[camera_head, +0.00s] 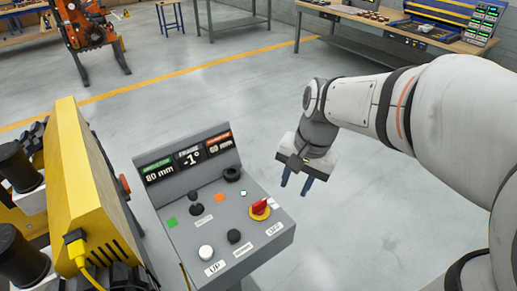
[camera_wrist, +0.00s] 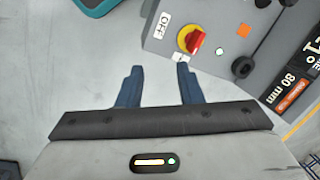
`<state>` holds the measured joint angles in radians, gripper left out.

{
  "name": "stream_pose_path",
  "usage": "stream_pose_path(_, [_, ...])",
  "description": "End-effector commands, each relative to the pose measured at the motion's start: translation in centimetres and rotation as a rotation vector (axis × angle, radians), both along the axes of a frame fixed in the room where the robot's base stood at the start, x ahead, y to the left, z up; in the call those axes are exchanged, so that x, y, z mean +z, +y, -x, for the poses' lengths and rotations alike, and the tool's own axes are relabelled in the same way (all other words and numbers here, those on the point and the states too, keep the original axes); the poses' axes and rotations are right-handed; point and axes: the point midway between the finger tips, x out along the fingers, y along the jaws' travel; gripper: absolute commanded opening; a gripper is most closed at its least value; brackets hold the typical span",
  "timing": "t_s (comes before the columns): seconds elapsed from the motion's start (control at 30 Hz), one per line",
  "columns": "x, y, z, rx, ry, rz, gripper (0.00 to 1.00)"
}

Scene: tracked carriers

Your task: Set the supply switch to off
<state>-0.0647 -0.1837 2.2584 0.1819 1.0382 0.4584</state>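The supply switch is a red rotary handle on a yellow round plate (camera_head: 260,209) at the right side of the grey control panel (camera_head: 222,246) in the head view. It also shows near the top of the wrist view (camera_wrist: 194,40), beside a white "OFF" label (camera_wrist: 164,23). My gripper (camera_head: 295,186) is open and empty, with blue fingers pointing down. It hangs above the floor, to the right of the panel and apart from the switch. In the wrist view its fingers (camera_wrist: 157,82) stand wide apart below the switch.
The floor right of the panel is clear.

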Motion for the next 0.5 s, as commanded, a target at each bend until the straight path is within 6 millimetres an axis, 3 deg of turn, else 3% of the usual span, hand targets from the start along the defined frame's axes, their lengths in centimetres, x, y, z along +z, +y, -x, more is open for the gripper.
stream_pose_path(0.03, [-1.8, 0.8, -1.4, -0.069, 0.06, -0.026, 0.33])
stream_pose_path(0.2, [-4.8, 3.4, -4.9, -0.293, 0.229, -0.089, 0.33])
stream_pose_path(0.33, [-6.3, 4.6, -6.5, -0.401, 0.313, -0.108, 0.33])
stream_pose_path(0.5, [-7.3, 5.4, -7.1, -0.455, 0.358, -0.116, 0.33])
